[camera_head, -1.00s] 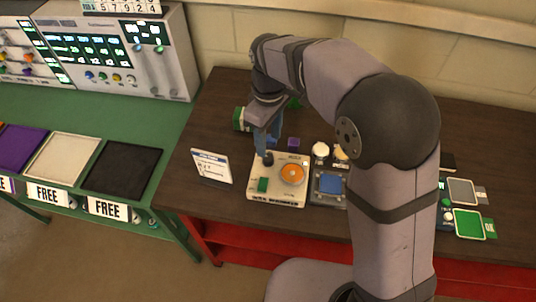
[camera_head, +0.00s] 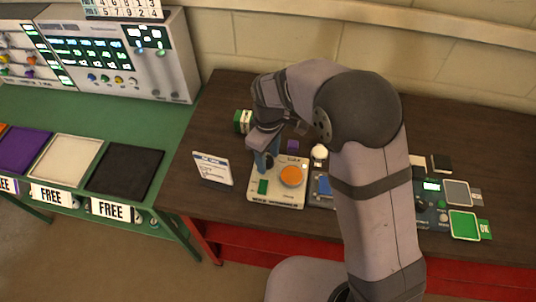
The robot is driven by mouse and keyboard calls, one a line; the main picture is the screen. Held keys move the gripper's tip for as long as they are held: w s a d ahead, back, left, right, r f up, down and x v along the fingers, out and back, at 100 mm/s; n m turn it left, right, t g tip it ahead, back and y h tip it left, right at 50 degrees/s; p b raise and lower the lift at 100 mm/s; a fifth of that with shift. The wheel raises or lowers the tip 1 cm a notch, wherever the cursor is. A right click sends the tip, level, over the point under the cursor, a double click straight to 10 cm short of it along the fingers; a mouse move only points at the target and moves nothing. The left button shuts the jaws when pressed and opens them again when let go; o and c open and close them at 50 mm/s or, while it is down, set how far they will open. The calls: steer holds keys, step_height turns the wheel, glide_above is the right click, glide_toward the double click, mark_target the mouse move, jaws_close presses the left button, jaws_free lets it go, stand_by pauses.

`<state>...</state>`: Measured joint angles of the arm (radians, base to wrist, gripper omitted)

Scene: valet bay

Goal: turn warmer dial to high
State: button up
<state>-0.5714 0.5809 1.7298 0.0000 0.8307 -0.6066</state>
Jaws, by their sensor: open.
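The warmer (camera_head: 283,200) is a cream box on the dark wooden table, with an orange round plate (camera_head: 291,176) on its right side. My gripper (camera_head: 264,164) is open and points down at that back left corner. Whether its fingers stand around the dial or touch it cannot be told.
A white card (camera_head: 212,169) stands left of the warmer. A green-and-white box (camera_head: 243,121) and a purple block (camera_head: 293,146) are behind it. A blue-topped device (camera_head: 323,185) sits close on the right, partly hidden by my arm. Bare table lies at the back left.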

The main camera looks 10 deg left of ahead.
steer(key=c, duration=1)
steer(key=shift+c, duration=0.2)
